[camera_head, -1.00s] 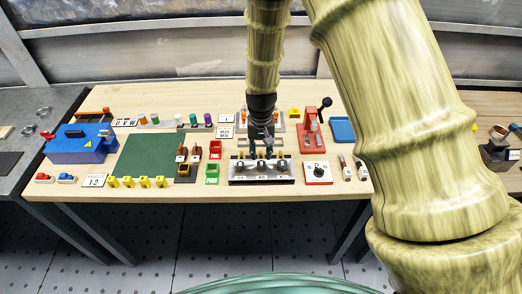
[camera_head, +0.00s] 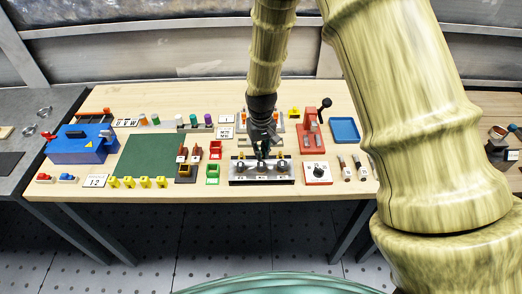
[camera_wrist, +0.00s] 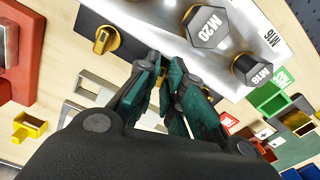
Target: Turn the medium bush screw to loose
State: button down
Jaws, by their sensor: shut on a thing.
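The silver bush plate (camera_head: 238,180) stands near the table's front edge, with a row of hex bushes on it. In the wrist view, the hex bush marked M20 (camera_wrist: 205,25) and the smaller one marked M16 (camera_wrist: 252,69) show. My gripper (camera_head: 262,154) points down behind the middle bush. Its fingers (camera_wrist: 162,68) are shut on a small yellow screw (camera_wrist: 163,77) beside the M20 bush, which looks like the medium bush screw. The fingers hide most of it. Another yellow screw (camera_wrist: 105,40) on a black base stands apart to the left.
A red lever press (camera_head: 312,135) stands behind right, and a white dial box (camera_head: 318,173) to the right. Green (camera_head: 212,174) and red (camera_head: 215,150) trays lie to the left.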

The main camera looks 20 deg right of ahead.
jog(key=n+p, duration=0.1)
jog(key=n, duration=0.6)
jog(key=shift+r, duration=0.1)
jog(key=n+p, duration=0.1)
jog(key=n, duration=0.3)
jog(key=shift+n+p, duration=0.35)
jog(key=shift+n, duration=1.35)
jog(key=c, duration=1.5)
grip_release()
jog(key=shift+c, duration=0.2)
notch_tip(320, 180, up, 12)
